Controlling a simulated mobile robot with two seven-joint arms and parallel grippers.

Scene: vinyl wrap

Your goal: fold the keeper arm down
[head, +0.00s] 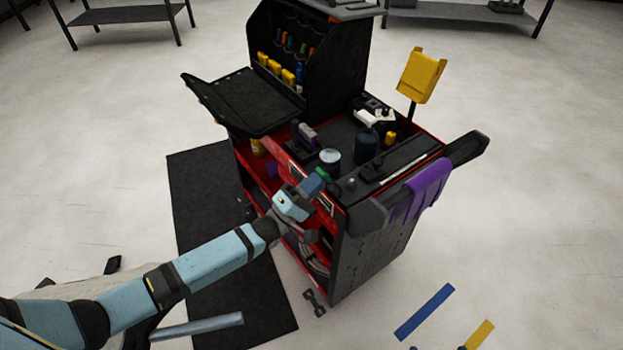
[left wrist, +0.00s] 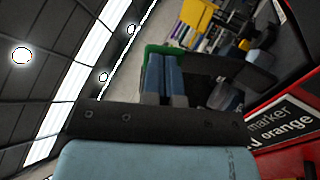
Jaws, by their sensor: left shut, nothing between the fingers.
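A small green part (head: 322,173) sits at the front edge of the red and black cart (head: 372,245). It also shows in the left wrist view (left wrist: 165,48), directly behind my fingertips. I cannot tell for sure which part is the keeper arm; a dark bar (left wrist: 243,68) stands right of the fingers there. My left gripper (head: 314,182) is at the cart's front edge, beside the green part. Its two blue fingers (left wrist: 163,78) are together with nothing between them. Whether they touch the green part is unclear. My right gripper is not in view.
A printed label (left wrist: 285,122) is on the cart's red front. A dark bottle (head: 366,145) and a round tin (head: 330,157) stand on the cart top. A purple cloth (head: 428,188) hangs at the right end. A black mat (head: 200,190) lies at the cart's left; surrounding floor is mostly clear.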

